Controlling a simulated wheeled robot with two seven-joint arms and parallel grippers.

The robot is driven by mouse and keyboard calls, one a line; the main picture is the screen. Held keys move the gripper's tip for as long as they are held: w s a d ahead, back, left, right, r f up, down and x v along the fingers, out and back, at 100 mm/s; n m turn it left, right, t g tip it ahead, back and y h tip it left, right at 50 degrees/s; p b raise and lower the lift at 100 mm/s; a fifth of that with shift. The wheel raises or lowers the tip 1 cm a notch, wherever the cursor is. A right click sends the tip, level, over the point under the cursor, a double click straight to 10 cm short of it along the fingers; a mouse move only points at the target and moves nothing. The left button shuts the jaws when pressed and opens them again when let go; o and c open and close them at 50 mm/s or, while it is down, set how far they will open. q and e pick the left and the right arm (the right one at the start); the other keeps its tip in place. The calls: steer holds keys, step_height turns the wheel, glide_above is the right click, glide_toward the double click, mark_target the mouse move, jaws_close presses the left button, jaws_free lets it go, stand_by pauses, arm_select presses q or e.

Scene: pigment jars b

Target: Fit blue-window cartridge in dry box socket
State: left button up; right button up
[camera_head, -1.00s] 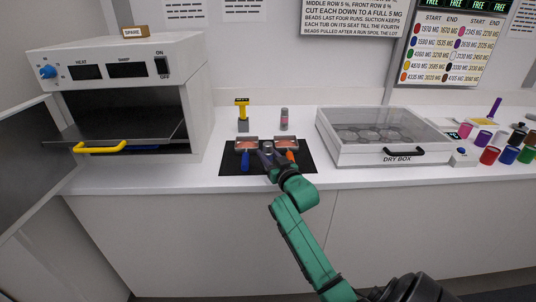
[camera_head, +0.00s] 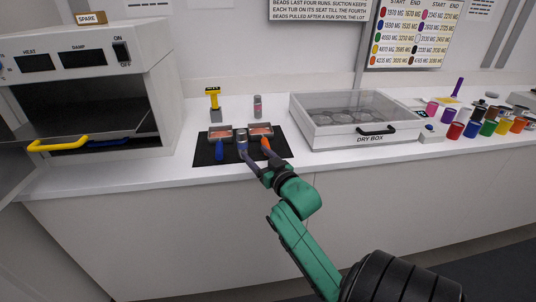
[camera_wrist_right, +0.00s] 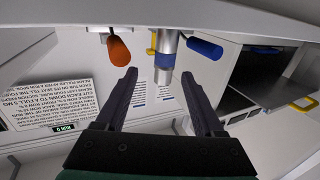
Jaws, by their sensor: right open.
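The blue-window cartridge is a grey cylinder (camera_head: 242,137) standing between two metal trays on a black mat; its blue band shows in the right wrist view (camera_wrist_right: 164,61). My right gripper (camera_head: 257,158) is open at the mat's front edge, close to the cartridge. In the wrist view its fingers (camera_wrist_right: 160,82) point at the cartridge, which is just beyond the fingertips and roughly between them. The dry box (camera_head: 305,137) is white with a clear lid, a black handle and several round seats inside. I cannot make out its socket. My left gripper is out of view.
Blue (camera_head: 219,150) and orange (camera_head: 266,146) handles flank the cartridge on the mat (camera_head: 204,157). Behind stand a yellow tool (camera_head: 213,98) and a grey-and-pink cylinder (camera_head: 257,106). An open oven (camera_head: 150,70) is left. Several coloured jars (camera_head: 472,129) stand right. Counter before the dry box is clear.

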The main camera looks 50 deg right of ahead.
steer(key=v, duration=0.6)
steer(key=shift+s+b, duration=0.2)
steer(key=shift+b, duration=0.15)
steer(key=shift+a, duration=0.1)
